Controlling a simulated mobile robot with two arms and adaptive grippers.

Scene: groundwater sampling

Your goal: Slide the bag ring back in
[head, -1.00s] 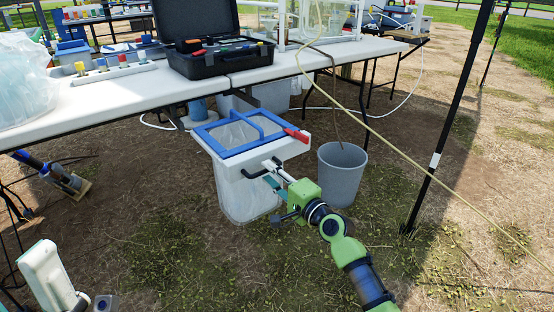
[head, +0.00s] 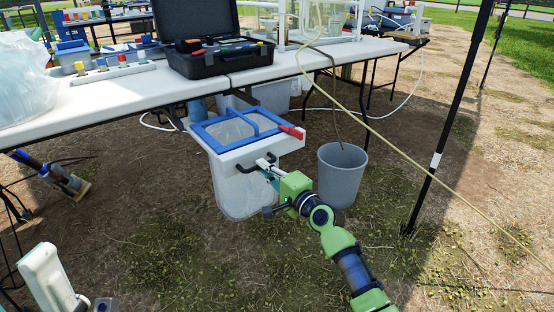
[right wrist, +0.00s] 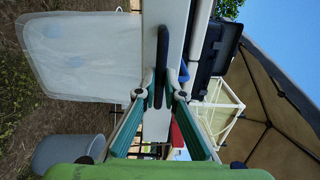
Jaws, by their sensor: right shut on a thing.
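The bag ring is a blue rectangular frame (head: 205,136) with a crossbar, seated on a white pull-out holder (head: 222,161) under the table's front edge. A translucent bag (head: 243,195) hangs below it and also shows in the right wrist view (right wrist: 85,55). A red clip or tab (head: 291,131) sits at the frame's right corner. My right gripper (head: 267,168) is at the holder's front, shut on its black handle (right wrist: 161,66). In the right wrist view its teal fingers (right wrist: 169,88) close around the handle bar.
The white table (head: 110,95) stands above and behind the holder, carrying an open black case (head: 220,62). A grey bucket (head: 342,175) stands just right of the hanging bag. A yellowish hose (head: 385,142) and a black pole (head: 450,120) cross the right side.

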